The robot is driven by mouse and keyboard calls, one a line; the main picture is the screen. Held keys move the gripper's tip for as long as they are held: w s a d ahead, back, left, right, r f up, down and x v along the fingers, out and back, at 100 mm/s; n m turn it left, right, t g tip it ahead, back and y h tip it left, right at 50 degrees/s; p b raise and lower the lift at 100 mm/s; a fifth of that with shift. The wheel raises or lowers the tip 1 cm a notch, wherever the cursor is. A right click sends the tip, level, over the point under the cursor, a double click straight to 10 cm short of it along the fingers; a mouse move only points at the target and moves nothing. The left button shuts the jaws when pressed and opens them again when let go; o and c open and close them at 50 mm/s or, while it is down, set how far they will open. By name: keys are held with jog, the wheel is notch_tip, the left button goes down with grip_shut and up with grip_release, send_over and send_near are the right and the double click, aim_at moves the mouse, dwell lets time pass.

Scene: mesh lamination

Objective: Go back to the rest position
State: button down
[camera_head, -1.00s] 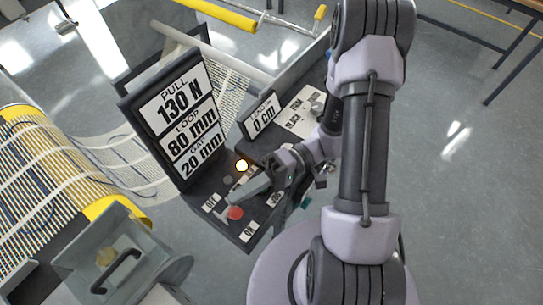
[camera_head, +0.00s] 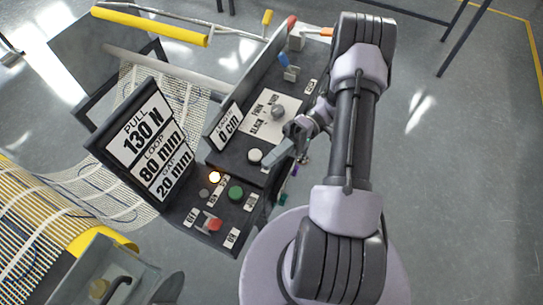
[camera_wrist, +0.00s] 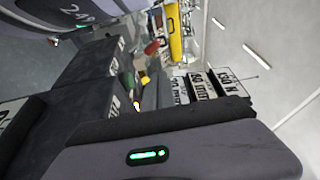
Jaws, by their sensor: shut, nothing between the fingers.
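My gripper (camera_head: 277,157) is shut and empty in the camera_head view. It is above the right edge of the dark control console (camera_head: 232,158), close to a white round button (camera_head: 255,155). I cannot tell whether it touches the console. In the camera_wrist view the console (camera_wrist: 84,72) shows sideways, behind a large dark part with a green light.
A sign board (camera_head: 150,140) reading 130 N, 80 mm and 20 mm stands left of the panel. A smaller sign (camera_head: 227,124) stands behind the white button. A grey knob (camera_head: 278,111) sits on a white plate. Mesh (camera_head: 40,215) lies over yellow rollers at left. The right floor is clear.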

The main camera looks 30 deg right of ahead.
jog(key=s+a+r+m+t+h, duration=0.2)
jog(key=a+r+m+t+h, duration=0.1)
jog(key=r+h, duration=0.5)
jog(key=s+a+r+m+t+h, duration=0.2)
jog(key=a+r+m+t+h, duration=0.2)
jog(key=r, duration=0.8)
jog(key=a+t+h, duration=0.2)
jog(key=a+h, duration=0.1)
jog(key=a, duration=0.1)
jog(key=shift+s+t+h, duration=0.15)
jog(key=shift+t+h, duration=0.15)
jog(key=shift+h, duration=0.1)
